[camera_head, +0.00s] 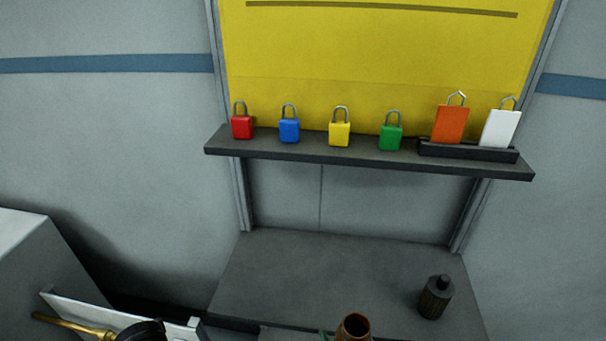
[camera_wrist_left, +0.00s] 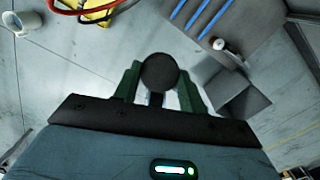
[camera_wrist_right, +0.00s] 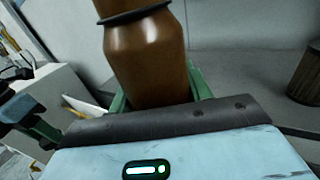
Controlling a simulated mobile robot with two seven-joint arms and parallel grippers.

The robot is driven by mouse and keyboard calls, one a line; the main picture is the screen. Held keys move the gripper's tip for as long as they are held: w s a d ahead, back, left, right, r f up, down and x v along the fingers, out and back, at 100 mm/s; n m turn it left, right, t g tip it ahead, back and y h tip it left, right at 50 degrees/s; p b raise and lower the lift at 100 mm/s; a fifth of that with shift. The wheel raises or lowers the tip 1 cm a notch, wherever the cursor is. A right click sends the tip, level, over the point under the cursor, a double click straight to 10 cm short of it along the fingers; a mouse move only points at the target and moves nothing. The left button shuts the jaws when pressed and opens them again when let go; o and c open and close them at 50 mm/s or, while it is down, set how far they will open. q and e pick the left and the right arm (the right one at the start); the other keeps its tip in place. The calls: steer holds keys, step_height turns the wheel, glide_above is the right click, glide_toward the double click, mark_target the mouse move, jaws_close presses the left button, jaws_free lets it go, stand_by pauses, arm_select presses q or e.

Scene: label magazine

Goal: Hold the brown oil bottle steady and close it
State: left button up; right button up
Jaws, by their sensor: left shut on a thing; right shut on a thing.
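The brown oil bottle (camera_head: 355,326) shows at the bottom edge of the head view, its mouth open and uncapped. In the right wrist view the bottle (camera_wrist_right: 147,55) stands between the green fingers of my right gripper (camera_wrist_right: 158,92), which is shut on its body. A dark ring circles its neck. My left gripper (camera_wrist_left: 158,88) is shut on a round dark cap (camera_wrist_left: 158,70), seen end-on in the left wrist view. The cap is apart from the bottle. The bottle's lower part is hidden by my right gripper.
A dark ribbed bottle (camera_head: 435,299) stands on the grey bench (camera_head: 310,270) to the right. A shelf (camera_head: 370,155) above holds several coloured padlocks and two tags, one orange (camera_head: 450,124), one white (camera_head: 499,129). A grey cabinet (camera_head: 35,270) stands at left. The bench middle is clear.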

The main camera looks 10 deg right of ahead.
arm_select(q)
steer(key=shift+r, duration=0.1)
arm_select(e)
steer(key=shift+r, duration=0.1)
